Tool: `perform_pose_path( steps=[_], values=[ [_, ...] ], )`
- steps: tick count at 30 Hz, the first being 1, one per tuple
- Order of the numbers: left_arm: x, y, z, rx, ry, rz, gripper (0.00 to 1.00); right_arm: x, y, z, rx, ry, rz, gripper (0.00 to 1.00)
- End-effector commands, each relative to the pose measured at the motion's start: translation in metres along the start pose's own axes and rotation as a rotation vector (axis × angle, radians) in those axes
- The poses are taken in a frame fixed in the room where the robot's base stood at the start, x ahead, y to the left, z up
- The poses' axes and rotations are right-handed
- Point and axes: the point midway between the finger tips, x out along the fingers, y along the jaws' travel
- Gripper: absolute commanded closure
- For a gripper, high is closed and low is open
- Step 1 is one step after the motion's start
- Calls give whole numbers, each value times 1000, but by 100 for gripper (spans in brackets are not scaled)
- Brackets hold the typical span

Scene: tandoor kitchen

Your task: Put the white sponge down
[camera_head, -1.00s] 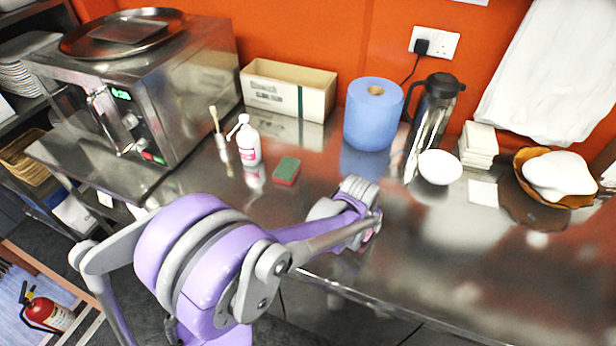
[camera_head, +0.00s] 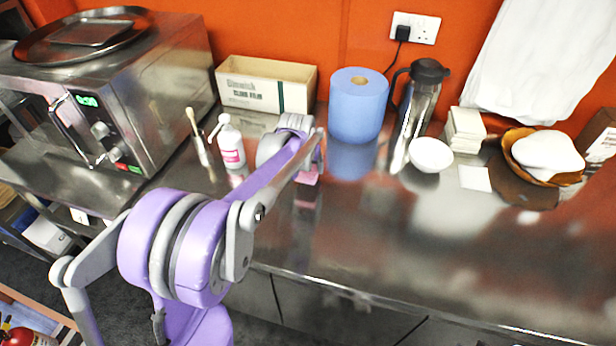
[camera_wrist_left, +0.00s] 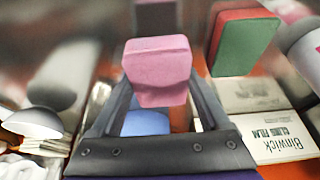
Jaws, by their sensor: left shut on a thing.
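No white sponge shows; the block in my left gripper (camera_head: 310,168) looks pink. This pink sponge (camera_wrist_left: 157,62) sits between the two fingertips of the left gripper (camera_wrist_left: 158,84) in the left wrist view. In the head view only a small part of the pink sponge (camera_head: 307,179) shows below the gripper, over the steel counter (camera_head: 370,235). Its reflection lies apart below it, so it seems held above the surface. A green and red sponge (camera_wrist_left: 243,42) lies close by in the left wrist view; my arm hides it in the head view. My right gripper is out of view.
A white spray bottle (camera_head: 230,145), a cling film box (camera_head: 265,84) and a blue paper roll (camera_head: 358,105) stand behind the gripper. A flask (camera_head: 420,95), white bowl (camera_head: 430,155) and bread basket (camera_head: 572,179) are to the right. The counter's front middle is clear.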

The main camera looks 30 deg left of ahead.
Motion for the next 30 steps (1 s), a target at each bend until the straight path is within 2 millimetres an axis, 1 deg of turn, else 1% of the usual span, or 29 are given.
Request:
perform_pose_path(
  steps=[5, 10, 12, 18, 22, 23, 25, 26, 30],
  values=[
    [14, 0, 6, 0, 0, 0, 82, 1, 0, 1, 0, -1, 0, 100],
    [36, 0, 15, 1, 0, 0, 82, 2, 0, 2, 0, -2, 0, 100],
    [39, 0, 16, 0, 0, 0, 82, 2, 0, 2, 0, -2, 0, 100],
    [38, 0, 16, 0, 0, 0, 82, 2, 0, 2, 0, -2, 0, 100],
    [43, 0, 18, 1, -1, 0, 82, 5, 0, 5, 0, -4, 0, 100],
    [42, 0, 18, 1, 0, 0, 16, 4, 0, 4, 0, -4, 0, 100],
    [41, 0, 17, 0, 0, 0, 3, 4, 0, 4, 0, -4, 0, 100],
    [41, 0, 17, 0, 0, 0, 0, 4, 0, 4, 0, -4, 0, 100],
    [41, 0, 17, 0, 0, 0, 0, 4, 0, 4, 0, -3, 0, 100]
  ],
)
